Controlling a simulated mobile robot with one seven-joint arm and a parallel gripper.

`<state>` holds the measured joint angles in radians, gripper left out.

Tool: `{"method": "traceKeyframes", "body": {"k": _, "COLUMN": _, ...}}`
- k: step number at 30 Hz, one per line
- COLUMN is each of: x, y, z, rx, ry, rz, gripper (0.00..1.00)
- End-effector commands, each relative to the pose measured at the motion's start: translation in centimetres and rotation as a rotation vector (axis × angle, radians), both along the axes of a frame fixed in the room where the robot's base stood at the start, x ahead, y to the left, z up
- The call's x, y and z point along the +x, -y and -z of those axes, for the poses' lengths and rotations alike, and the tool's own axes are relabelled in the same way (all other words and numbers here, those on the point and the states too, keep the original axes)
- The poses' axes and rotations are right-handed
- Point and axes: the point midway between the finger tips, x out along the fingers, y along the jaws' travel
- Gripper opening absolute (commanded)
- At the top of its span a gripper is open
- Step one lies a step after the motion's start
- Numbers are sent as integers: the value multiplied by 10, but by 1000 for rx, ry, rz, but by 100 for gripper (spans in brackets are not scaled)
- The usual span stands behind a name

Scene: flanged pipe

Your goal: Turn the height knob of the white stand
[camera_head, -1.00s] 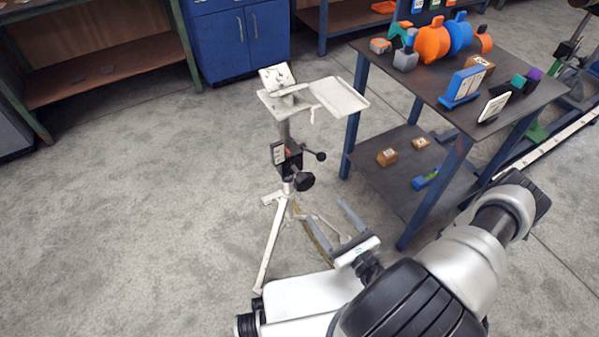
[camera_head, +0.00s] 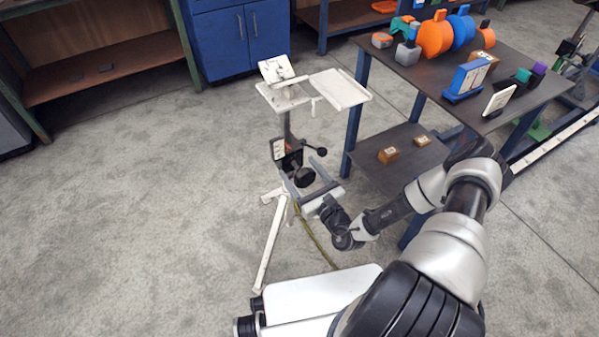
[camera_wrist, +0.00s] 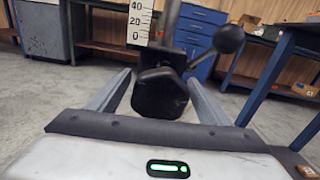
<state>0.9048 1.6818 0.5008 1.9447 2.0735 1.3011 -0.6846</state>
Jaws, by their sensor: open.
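The white stand (camera_head: 274,222) is upright on the floor, with a flat top and a side tray. Its black height knob (camera_head: 304,177) sits on the column, and a lever with a black ball end (camera_head: 321,151) is above and to its right. In the wrist view the knob (camera_wrist: 160,94) is between and slightly beyond the fingers, and the ball (camera_wrist: 229,39) is at upper right. My gripper (camera_head: 306,176) is open, its fingers on either side of the knob. In the wrist view the gripper (camera_wrist: 160,97) shows a gap beside each finger; contact is not visible.
A blue-legged table (camera_head: 431,75) with colourful pipe parts stands to the right, its lower shelf (camera_head: 372,160) close to my arm. A scale plate (camera_wrist: 140,22) is on the column. Blue cabinets (camera_head: 238,43) stand behind. The floor at left is clear.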

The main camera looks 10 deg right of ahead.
Motion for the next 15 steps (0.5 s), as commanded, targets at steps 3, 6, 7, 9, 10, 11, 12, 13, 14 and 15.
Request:
{"method": "traceKeyframes", "body": {"k": 3, "x": 5, "y": -2, "z": 0, "rx": 0, "ry": -1, "rz": 0, "gripper": 72}}
{"method": "traceKeyframes", "body": {"k": 6, "x": 6, "y": -2, "z": 0, "rx": -1, "ry": -2, "rz": 0, "gripper": 72}}
{"method": "traceKeyframes", "body": {"k": 7, "x": 6, "y": -2, "z": 0, "rx": -1, "ry": -2, "rz": 0, "gripper": 72}}
{"method": "traceKeyframes", "body": {"k": 9, "x": 6, "y": -2, "z": 0, "rx": 0, "ry": -1, "rz": 0, "gripper": 72}}
{"method": "traceKeyframes", "body": {"k": 10, "x": 6, "y": -2, "z": 0, "rx": 0, "ry": -1, "rz": 0, "gripper": 72}}
{"method": "traceKeyframes", "body": {"k": 11, "x": 6, "y": -2, "z": 0, "rx": 0, "ry": -1, "rz": 0, "gripper": 72}}
{"method": "traceKeyframes", "body": {"k": 12, "x": 6, "y": -2, "z": 0, "rx": 0, "ry": -1, "rz": 0, "gripper": 65}}
{"method": "traceKeyframes", "body": {"k": 13, "x": 6, "y": -2, "z": 0, "rx": 0, "ry": -1, "rz": 0, "gripper": 60}}
{"method": "traceKeyframes", "body": {"k": 14, "x": 6, "y": -2, "z": 0, "rx": 0, "ry": -1, "rz": 0, "gripper": 55}}
{"method": "traceKeyframes", "body": {"k": 15, "x": 6, "y": -2, "z": 0, "rx": 0, "ry": -1, "rz": 0, "gripper": 48}}
